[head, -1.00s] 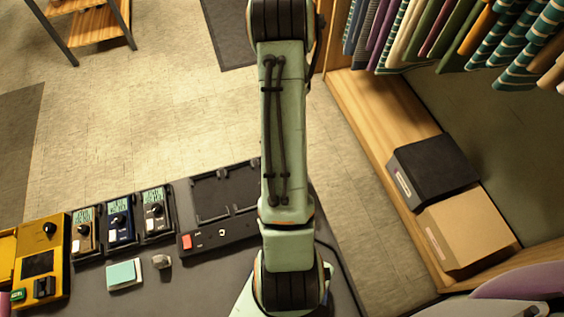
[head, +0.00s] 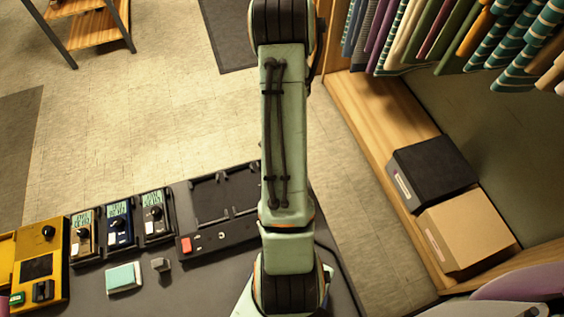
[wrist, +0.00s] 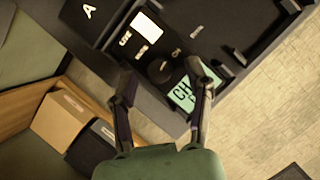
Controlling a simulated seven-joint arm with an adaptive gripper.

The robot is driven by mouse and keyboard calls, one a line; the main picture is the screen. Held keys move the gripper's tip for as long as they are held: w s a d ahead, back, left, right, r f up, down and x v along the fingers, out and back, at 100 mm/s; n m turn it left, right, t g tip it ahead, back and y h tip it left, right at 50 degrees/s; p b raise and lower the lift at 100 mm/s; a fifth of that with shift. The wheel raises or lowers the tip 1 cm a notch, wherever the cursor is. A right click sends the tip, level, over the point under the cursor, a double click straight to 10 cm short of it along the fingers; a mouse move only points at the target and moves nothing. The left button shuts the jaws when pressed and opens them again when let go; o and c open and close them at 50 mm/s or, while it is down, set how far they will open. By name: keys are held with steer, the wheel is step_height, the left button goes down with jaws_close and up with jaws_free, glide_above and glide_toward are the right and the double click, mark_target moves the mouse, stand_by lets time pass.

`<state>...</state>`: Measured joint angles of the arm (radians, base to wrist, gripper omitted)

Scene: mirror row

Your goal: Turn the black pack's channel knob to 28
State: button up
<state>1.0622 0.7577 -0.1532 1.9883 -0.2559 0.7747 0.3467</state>
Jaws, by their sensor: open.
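The black pack (wrist: 135,52) lies below my gripper in the wrist view. Its round black channel knob (wrist: 160,69) stands between the fingertips. A green display (wrist: 183,94) reading "CH" sits beside the knob; its number is partly hidden by a finger. My gripper (wrist: 159,76) is open, one finger on each side of the knob; I cannot tell whether either touches it. In the head view my arm covers the middle and the gripper is hidden. I cannot make out this pack there.
In the head view, brown (head: 84,236), blue (head: 119,226) and dark grey (head: 154,216) packs stand left of a black tray (head: 222,236). A yellow unit (head: 57,262), teal-topped block (head: 123,278) and small grey lump (head: 161,265) are nearby. Boxes lie on a shelf at right.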

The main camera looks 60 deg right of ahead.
steer(key=v, duration=1.2)
steer(key=shift+a, duration=0.1)
